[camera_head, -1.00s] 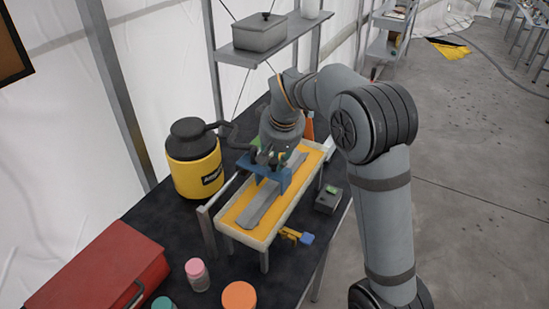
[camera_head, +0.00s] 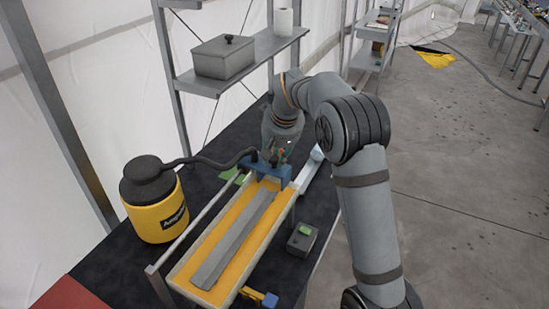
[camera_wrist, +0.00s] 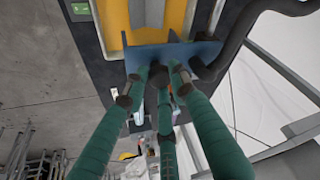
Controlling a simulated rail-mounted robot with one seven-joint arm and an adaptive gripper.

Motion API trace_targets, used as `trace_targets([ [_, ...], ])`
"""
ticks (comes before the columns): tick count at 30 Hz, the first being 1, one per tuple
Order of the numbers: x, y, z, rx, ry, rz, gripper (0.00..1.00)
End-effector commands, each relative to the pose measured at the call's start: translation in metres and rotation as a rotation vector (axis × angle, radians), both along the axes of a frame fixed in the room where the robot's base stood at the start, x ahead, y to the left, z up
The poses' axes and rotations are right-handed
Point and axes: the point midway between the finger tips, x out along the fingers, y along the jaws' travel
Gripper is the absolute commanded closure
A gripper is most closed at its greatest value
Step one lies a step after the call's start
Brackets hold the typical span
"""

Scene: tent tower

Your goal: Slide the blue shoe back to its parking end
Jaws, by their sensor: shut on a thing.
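The blue shoe (camera_head: 268,168) sits at the far end of the yellow tray (camera_head: 176,284), spanning its width. It shows in the wrist view as a blue plate (camera_wrist: 205,50) across the yellow bed. A long grey strip (camera_head: 236,240) lies along the middle of the bed, in front of the shoe. My gripper (camera_head: 275,152) is at the shoe's top from behind. Its green fingers (camera_wrist: 160,76) are shut on a dark knob-like part of the shoe in the wrist view. The exact contact is partly hidden by the fingers.
A yellow-and-black vacuum canister (camera_head: 155,205) stands left, its dark hose (camera_head: 212,158) running to the shoe. A metal rail (camera_head: 195,222) runs along the tray's left side. A small grey box (camera_head: 301,240) with a green button stands right. A grey shelf (camera_head: 250,52) is behind.

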Motion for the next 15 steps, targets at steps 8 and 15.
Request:
trace_targets([
  [8,0.0051,0.0010,0.0043,0.001,-0.019,0.007,1.00],
  [15,0.0055,-0.0002,0.0047,-0.001,-0.019,0.005,0.74],
])
